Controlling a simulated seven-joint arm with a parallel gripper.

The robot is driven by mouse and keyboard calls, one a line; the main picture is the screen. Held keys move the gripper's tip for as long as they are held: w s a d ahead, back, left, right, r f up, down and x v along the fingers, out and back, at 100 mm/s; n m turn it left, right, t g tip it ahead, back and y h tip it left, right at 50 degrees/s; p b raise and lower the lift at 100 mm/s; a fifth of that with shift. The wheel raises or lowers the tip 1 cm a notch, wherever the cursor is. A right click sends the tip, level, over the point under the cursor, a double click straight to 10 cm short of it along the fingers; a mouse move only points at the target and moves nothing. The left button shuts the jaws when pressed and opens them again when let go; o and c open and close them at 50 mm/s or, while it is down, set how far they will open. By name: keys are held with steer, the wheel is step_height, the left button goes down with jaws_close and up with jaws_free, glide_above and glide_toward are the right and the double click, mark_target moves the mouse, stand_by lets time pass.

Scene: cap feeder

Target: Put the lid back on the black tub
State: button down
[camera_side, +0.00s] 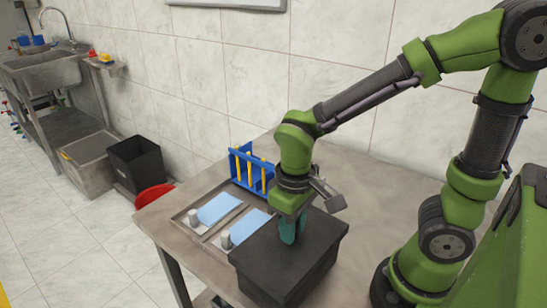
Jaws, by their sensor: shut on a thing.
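The black tub (308,284) stands on the table near its front edge, left of my arm's base. Its dark flat lid (320,229) lies over the tub's top and appears to overhang the walls a little. My gripper (288,236) points down with its teal fingers at the middle of the lid, shut on it. The exact grip point is hidden by the fingers. I cannot tell whether the lid touches the rim all round or sits slightly above it.
A metal tray (181,218) with light blue pads (219,208) and small grey cylinders lies left of the tub. A blue rack (241,168) with yellow posts stands behind it. The table (375,185) is clear behind and right of the tub. A black bin (136,163) stands on the floor.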

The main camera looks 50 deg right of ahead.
steer(key=shift+f, duration=0.15)
steer(key=shift+f, duration=0.3)
stand_by(0.7)
steer(key=c, duration=0.9)
jaws_free()
steer(key=shift+o, duration=0.6)
steer(key=o, duration=0.4)
